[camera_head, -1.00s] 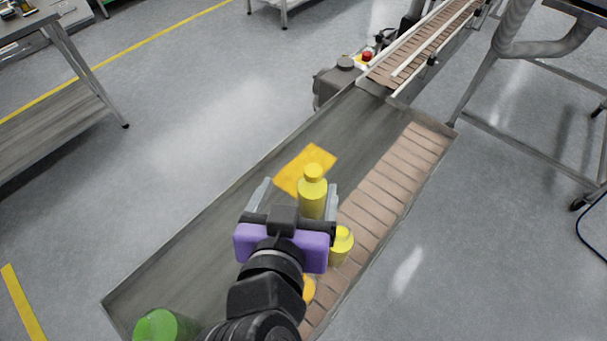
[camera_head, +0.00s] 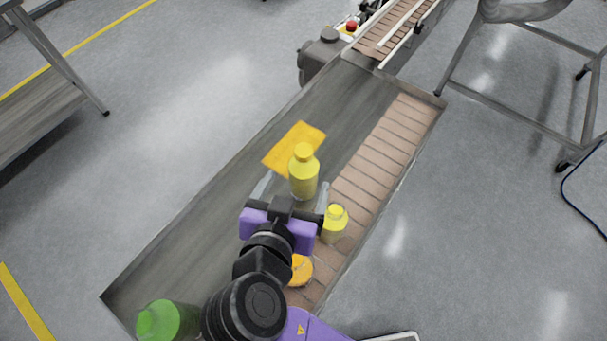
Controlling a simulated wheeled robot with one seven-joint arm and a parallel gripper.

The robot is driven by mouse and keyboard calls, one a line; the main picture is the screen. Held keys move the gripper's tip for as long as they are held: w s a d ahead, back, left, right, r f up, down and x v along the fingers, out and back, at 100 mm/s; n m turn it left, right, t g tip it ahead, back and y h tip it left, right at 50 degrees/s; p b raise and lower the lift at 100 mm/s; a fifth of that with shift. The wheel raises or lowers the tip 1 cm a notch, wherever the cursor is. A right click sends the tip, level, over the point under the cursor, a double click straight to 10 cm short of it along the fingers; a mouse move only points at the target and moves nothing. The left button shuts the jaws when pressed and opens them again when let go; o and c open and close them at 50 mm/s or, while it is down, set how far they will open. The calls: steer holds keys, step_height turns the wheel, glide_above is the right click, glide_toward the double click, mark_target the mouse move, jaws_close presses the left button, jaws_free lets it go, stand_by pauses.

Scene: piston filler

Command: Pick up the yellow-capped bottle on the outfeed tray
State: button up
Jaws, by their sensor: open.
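A yellow bottle with a yellow cap (camera_head: 303,172) stands upright on the grey outfeed tray (camera_head: 190,230). A second, smaller-looking yellow bottle with a yellow cap (camera_head: 334,224) stands just right of my gripper, by the brown slatted strip. My gripper (camera_head: 292,192) is open, with one grey finger to the left of the first bottle and one to its right. The fingers reach low towards the bottle's lower part. Whether they touch it, I cannot tell. The purple gripper body hides part of the tray near the bottle's base.
A flat yellow-orange piece (camera_head: 293,148) lies behind the bottle. A round orange item (camera_head: 300,270) lies right of my wrist. A green-capped container (camera_head: 162,320) stands at the near left. The brown slatted strip (camera_head: 385,150) runs along the tray's right side. The tray's left is bare.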

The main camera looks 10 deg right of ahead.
mark_target(300, 177)
steer(key=x, duration=0.5)
steer(key=shift+w+d+f+p, duration=0.15)
steer(key=shift+w+p, duration=0.1)
steer(key=shift+p, duration=0.15)
jaws_close()
